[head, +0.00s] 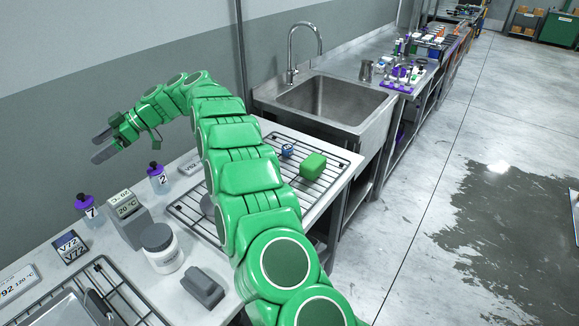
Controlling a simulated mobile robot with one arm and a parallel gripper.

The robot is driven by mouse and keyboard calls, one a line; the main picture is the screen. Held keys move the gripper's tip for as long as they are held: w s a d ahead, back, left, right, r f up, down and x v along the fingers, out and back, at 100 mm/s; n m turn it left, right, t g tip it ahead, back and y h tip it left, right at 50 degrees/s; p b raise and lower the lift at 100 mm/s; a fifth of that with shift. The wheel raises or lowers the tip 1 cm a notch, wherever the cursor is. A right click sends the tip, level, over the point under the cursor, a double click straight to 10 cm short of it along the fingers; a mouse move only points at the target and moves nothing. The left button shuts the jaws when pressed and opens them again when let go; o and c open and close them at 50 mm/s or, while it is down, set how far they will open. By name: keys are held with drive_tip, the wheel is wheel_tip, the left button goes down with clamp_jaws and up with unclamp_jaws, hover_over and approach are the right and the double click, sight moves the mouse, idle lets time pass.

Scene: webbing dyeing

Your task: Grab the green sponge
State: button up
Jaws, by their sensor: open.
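The green sponge (313,166) is a small rounded block. It lies on the right part of the wire rack (340,153), near the counter's front edge, just right of my green arm. My gripper (98,147) is at the upper left, above the back of the counter near the wall. Its two grey fingers are apart and nothing is between them. It is well away from the sponge. My arm hides the middle of the rack.
A small blue cube (287,150) lies just left of the sponge. A sink (335,100) with a tall faucet stands behind. Purple-capped bottles (158,178), a white jar (161,247), a display device (125,210) and a dark grey object (203,287) stand on the left counter.

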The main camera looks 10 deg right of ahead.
wheel_tip(320, 180, up, 7)
drive_tip(key=n+t+h, duration=0.5)
drive_tip(key=t+h, duration=0.9)
drive_tip(key=h, duration=0.8)
hover_over(311, 162)
drive_tip(key=s+a, duration=0.3)
drive_tip(key=s, duration=0.1)
wheel_tip(311, 162, down, 23)
drive_tip(key=shift+w+r, duration=0.1)
drive_tip(key=shift+a+f+x, duration=0.1)
drive_tip(key=shift+f+x, duration=0.05)
drive_tip(key=shift+x, duration=1.8)
drive_tip(key=shift+a+f+x, duration=0.15)
drive_tip(key=shift+x, duration=1.85)
